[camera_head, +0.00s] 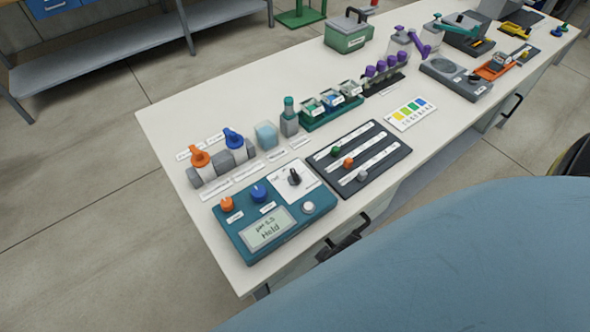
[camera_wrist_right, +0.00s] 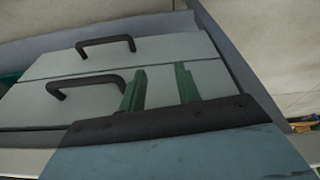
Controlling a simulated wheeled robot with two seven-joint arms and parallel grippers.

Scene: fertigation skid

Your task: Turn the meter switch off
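The teal meter (camera_head: 285,240) sits at the near left corner of the white bench. Its screen (camera_head: 268,231) reads "pH 5.5 Hold". A black rotary switch (camera_head: 294,178) stands on a white plate at its upper right; the plate's labels are too small to read. The meter also has an orange knob (camera_head: 227,204), a blue knob (camera_head: 258,194) and a round white button (camera_head: 308,207). My right gripper (camera_wrist_right: 161,84) shows in its wrist view with two green fingers apart and nothing between them, in front of grey drawer fronts. My left gripper is in neither view.
A dark slider panel (camera_head: 372,184) lies right of the meter. Orange and blue valves (camera_head: 199,157) and a bottle (camera_head: 289,123) stand behind it. Drawers with black handles (camera_wrist_right: 105,46) are under the bench. My blue body part covers the lower right of the head view.

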